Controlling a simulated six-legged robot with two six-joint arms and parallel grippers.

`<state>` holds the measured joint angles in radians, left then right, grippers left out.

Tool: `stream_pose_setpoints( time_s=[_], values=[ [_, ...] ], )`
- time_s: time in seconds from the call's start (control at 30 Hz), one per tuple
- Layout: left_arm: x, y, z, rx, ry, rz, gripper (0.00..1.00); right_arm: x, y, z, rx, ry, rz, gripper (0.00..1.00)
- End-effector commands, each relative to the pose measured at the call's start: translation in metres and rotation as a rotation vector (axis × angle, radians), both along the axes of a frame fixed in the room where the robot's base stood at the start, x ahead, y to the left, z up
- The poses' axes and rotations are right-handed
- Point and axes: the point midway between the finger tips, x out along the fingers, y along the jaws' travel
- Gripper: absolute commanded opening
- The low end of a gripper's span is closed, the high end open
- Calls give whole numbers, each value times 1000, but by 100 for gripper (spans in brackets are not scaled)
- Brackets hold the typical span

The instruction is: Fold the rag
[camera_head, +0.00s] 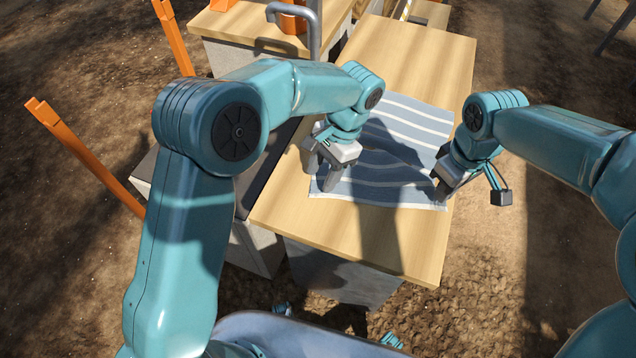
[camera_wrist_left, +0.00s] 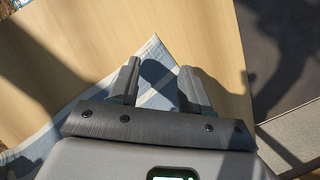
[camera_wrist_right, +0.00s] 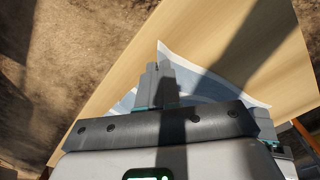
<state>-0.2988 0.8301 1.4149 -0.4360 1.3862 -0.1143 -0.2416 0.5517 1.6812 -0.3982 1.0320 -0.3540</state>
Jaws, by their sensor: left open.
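The rag (camera_head: 400,128), light blue-grey with white stripes, lies spread on the wooden tabletop. My left gripper (camera_head: 329,180) is open at the rag's near left corner. In the left wrist view its fingers (camera_wrist_left: 158,78) stand apart, with the rag's corner (camera_wrist_left: 154,52) showing between and beyond them. My right gripper (camera_head: 440,190) is at the rag's near right corner. In the right wrist view its fingers (camera_wrist_right: 160,75) are together on the rag, whose corner (camera_wrist_right: 176,58) shows just past the tips. The cloth between those fingers is hidden.
The bare wooden tabletop (camera_head: 350,225) is clear in front of the rag and behind it. A second counter with a metal tap (camera_head: 314,30) and an orange object (camera_head: 292,22) stands at the back left. Orange posts (camera_head: 85,155) rise at the left.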

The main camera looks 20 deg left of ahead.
Motion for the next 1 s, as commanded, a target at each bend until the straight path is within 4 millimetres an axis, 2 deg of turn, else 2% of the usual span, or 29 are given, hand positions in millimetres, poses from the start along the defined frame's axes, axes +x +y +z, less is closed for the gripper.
stream_pose_setpoints(
  time_s=[0.5,0.8,1.0],
  values=[
    [-2,2,-8,0,2,-1,48,0,0,0,0,0,0,0],
    [-2,1,-8,0,2,-1,0,0,0,0,0,0,0,0],
    [-2,2,-8,0,2,-1,0,0,0,0,0,0,0,0]
  ],
)
